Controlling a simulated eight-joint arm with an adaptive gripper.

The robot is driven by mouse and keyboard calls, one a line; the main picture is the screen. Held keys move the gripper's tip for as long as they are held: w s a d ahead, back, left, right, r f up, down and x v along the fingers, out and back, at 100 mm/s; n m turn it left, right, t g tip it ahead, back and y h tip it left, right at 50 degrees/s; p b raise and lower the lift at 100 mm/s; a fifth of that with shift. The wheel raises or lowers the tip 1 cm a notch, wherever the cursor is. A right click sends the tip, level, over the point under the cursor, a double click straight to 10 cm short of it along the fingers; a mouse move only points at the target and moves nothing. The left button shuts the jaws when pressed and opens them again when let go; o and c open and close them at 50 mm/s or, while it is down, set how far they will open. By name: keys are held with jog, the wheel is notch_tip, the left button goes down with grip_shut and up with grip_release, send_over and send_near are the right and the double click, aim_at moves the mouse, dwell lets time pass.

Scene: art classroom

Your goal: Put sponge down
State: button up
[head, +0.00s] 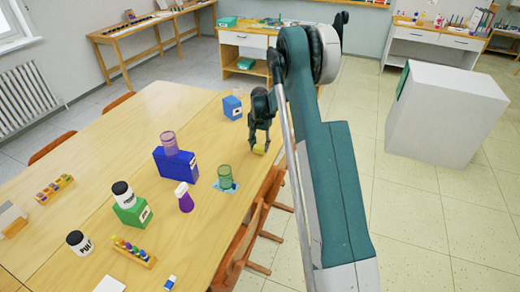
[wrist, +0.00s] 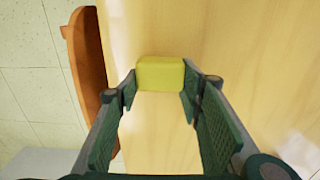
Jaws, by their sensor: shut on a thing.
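The sponge is a small yellow block (head: 258,150), near the right edge of the wooden table (head: 205,118). My gripper (head: 260,143) reaches down over it and is shut on it. In the wrist view the sponge (wrist: 160,73) sits between the fingertips of my gripper (wrist: 160,92), with table wood behind it. I cannot tell whether its underside touches the table. The fingers hide part of its sides.
A green transparent cup (head: 224,177) on a blue patch, a blue box (head: 178,172) with a purple cup (head: 169,143) on it, and a small blue box (head: 232,107) stand nearby. A chair (wrist: 86,65) is beside the table edge. Bare wood lies around the sponge.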

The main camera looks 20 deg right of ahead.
aim_at(260, 146)
jog(key=shift+f, duration=0.65)
jog(key=shift+f, duration=0.15)
jog(key=o, duration=0.7)
notch_tip(260, 146, up, 12)
jog(key=shift+r+p, duration=0.15)
jog(key=shift+p, duration=0.5)
